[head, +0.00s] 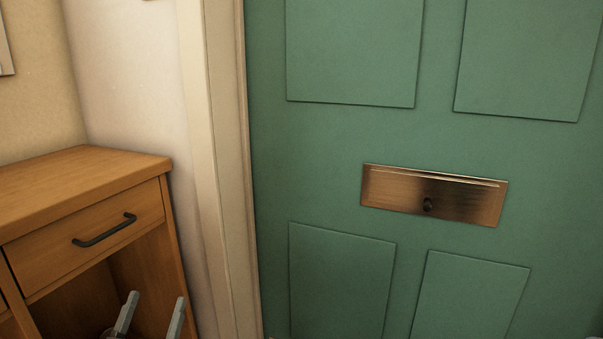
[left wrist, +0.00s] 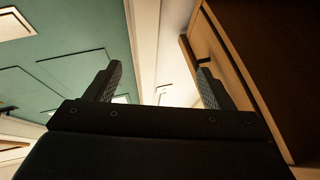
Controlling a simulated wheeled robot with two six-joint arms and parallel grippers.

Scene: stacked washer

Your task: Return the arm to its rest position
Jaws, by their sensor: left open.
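My left gripper (head: 151,315) shows at the bottom left of the head view, its two grey fingers apart and pointing up. It is in front of the wooden cabinet's open lower space. In the left wrist view the same gripper (left wrist: 157,87) has its two dark fingers spread wide with nothing between them. The rest of the left arm is hidden below the head view. My right gripper is in neither view.
A wooden cabinet (head: 80,190) with a black-handled drawer (head: 95,235) stands at the left. A closed green door (head: 330,150) with a brass mail slot (head: 433,194) fills the right. A cream door frame (head: 215,150) stands between them.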

